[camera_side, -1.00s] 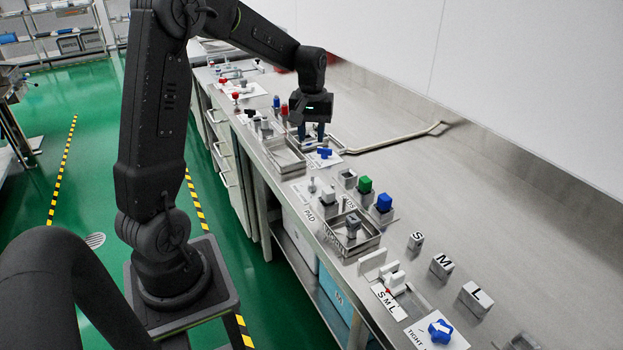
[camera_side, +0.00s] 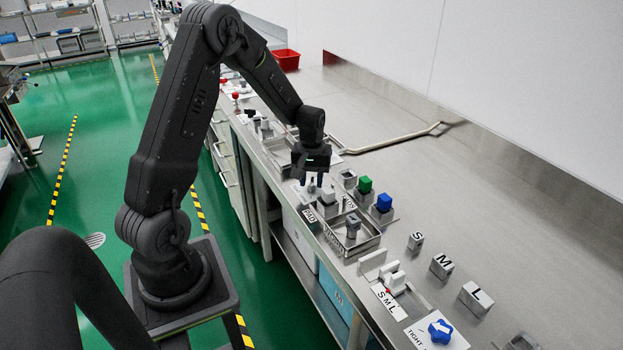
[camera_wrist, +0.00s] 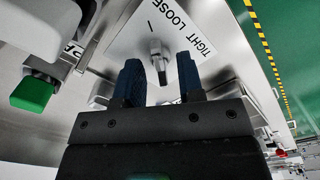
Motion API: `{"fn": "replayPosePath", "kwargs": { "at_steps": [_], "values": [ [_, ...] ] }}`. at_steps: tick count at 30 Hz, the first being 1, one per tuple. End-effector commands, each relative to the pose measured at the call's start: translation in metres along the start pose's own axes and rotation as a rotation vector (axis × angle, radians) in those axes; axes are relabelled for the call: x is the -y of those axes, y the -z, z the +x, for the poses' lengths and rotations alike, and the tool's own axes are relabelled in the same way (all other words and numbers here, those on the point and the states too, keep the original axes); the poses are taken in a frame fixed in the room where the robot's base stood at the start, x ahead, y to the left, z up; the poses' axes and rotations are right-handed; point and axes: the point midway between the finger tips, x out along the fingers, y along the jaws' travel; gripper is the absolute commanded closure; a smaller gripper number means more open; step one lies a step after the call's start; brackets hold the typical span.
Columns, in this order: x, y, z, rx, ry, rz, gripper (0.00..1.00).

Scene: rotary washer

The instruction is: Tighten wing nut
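A small grey metal stud or nut (camera_wrist: 158,52) stands on a white plate (camera_wrist: 136,42) marked TIGHT and LOOSE in the wrist view. In the side view, a small grey post (camera_side: 312,188) shows just below my fingertips. I cannot tell whether this grey part is the wing nut. My gripper (camera_side: 313,178) points down over it. In the wrist view, my two dark blue fingers (camera_wrist: 160,75) are apart, with the grey part in line with the gap between them. I see nothing held; contact cannot be told.
A green-topped block (camera_side: 364,185) and a blue-topped block (camera_side: 384,203) stand to the right. A metal tray (camera_side: 365,240) lies in front. A blue star knob (camera_side: 440,331) sits on a plate marked TIGHT at the near end.

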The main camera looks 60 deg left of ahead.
Motion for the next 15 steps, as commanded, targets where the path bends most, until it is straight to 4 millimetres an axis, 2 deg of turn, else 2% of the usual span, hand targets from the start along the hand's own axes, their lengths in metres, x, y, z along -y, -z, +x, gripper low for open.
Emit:
{"fn": "replayPosePath", "kwargs": {
  "at_steps": [7, 15],
  "values": [
    [0.0001, -0.0001, 0.0006, 0.0, 0.0, 0.0, 0.66],
    [0.0, -0.0001, 0.0003, 0.0, 0.0, 0.0, 0.92]
  ]
}}
